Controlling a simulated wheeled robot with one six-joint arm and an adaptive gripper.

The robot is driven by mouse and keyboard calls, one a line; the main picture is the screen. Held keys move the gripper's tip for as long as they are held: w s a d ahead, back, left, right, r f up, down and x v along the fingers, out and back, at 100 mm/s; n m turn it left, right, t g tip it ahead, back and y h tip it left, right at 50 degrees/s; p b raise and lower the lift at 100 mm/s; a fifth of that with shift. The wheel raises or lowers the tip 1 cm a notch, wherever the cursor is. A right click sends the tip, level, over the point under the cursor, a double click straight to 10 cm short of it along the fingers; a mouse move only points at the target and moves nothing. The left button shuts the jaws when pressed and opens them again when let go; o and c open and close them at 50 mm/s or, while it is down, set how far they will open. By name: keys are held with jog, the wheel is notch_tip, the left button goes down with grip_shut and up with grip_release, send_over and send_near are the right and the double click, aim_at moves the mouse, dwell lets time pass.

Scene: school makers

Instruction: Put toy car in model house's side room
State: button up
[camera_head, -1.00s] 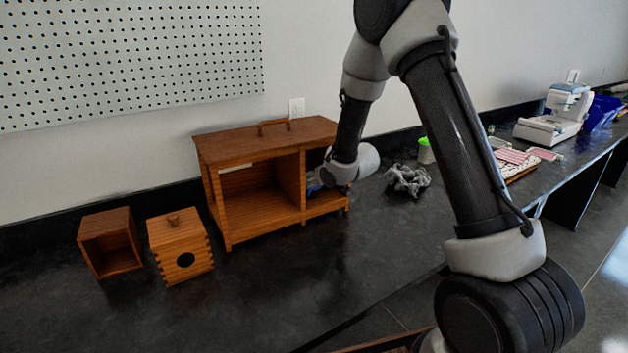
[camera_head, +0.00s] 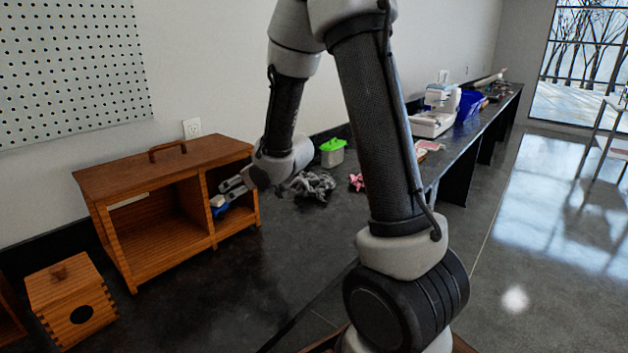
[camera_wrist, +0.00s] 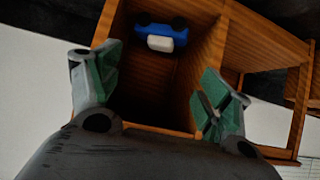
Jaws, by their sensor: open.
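The wooden model house (camera_head: 165,245) stands on the dark counter, with a large open room and a narrower side room (camera_head: 236,219) at its right. The blue toy car (camera_head: 217,203) is inside the side room. In the wrist view the car (camera_wrist: 160,34) shows blue with a white part and dark wheels, resting in the narrow wooden compartment. My gripper (camera_head: 231,186) is at the side room's front opening. Its green-padded fingers (camera_wrist: 160,84) are spread apart with nothing between them, clear of the car. Part of the car is hidden in the head view.
A wooden box with a round hole (camera_head: 75,305) stands left of the house. Right of it lie a grey crumpled thing (camera_head: 313,186) and a green-lidded container (camera_head: 332,153). A sewing machine (camera_head: 436,112) stands farther along. The counter before the house is clear.

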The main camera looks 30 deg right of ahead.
jog(key=s+d+r+m+g+h, duration=0.2)
jog(key=s+d+r+m+h, duration=0.15)
jog(key=s+d+r, duration=0.8)
jog(key=s+a+r+g, duration=0.1)
jog(key=s+g, duration=0.3)
jog(key=s, duration=1.9)
jog(key=shift+r+m, duration=0.35)
jog(key=shift+r, duration=0.1)
jog(key=shift+w, duration=0.1)
